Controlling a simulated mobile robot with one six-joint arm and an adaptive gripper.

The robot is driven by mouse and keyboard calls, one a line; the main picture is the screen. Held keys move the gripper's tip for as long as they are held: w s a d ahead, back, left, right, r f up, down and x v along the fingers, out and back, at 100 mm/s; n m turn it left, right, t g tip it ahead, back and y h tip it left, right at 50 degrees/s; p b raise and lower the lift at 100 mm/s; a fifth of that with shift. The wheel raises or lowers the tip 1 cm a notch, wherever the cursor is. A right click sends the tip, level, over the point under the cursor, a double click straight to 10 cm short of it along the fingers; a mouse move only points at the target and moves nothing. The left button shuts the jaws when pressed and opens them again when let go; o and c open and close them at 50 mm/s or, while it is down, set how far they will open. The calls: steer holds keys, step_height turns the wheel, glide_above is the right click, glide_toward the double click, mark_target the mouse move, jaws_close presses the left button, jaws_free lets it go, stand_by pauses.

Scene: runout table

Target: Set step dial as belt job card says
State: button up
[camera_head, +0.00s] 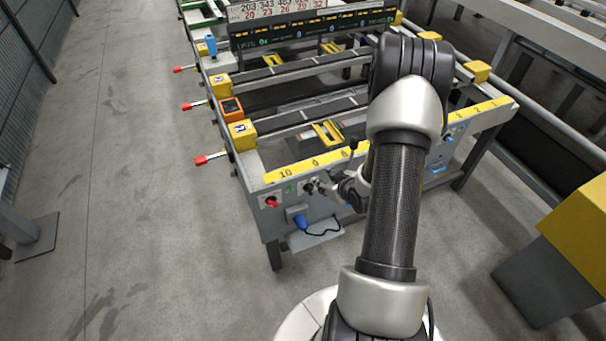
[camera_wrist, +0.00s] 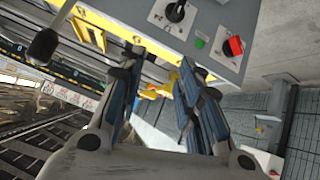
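A black rotary dial (camera_head: 309,186) sits on the table's grey front panel; it also shows on a white plate at the top of the wrist view (camera_wrist: 175,11). Its scale is too small to read. My gripper (camera_head: 345,187) is just right of the dial, partly hidden by my arm. In the wrist view my gripper (camera_wrist: 161,58) is open, its fingers apart with nothing between them. The dial is beyond the fingertips, not touched. A board with white number cards (camera_head: 278,10) hangs at the back above a lit display (camera_head: 312,30); I cannot tell which is the job card.
A red switch (camera_head: 271,201) and a green button (camera_head: 289,188) are left of the dial. A black ball-ended lever (camera_wrist: 45,45) is near my gripper. A blue handheld tool (camera_head: 300,221) rests on a low shelf. Red-tipped handles (camera_head: 201,160) stick out left; the floor there is clear.

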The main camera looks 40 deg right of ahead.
mark_target(311, 189)
steer(key=s+a+f+m+t+p, duration=0.2)
steer(key=s+f+m+t, duration=0.15)
steer(key=s+f, duration=0.45)
steer(key=shift+n+h, duration=0.25)
steer(key=shift+h, duration=0.05)
steer(key=b+x, duration=0.4)
steer(key=x, duration=1.3)
steer(key=shift+w, duration=0.15)
steer(key=shift+c, duration=0.2)
jaws_close()
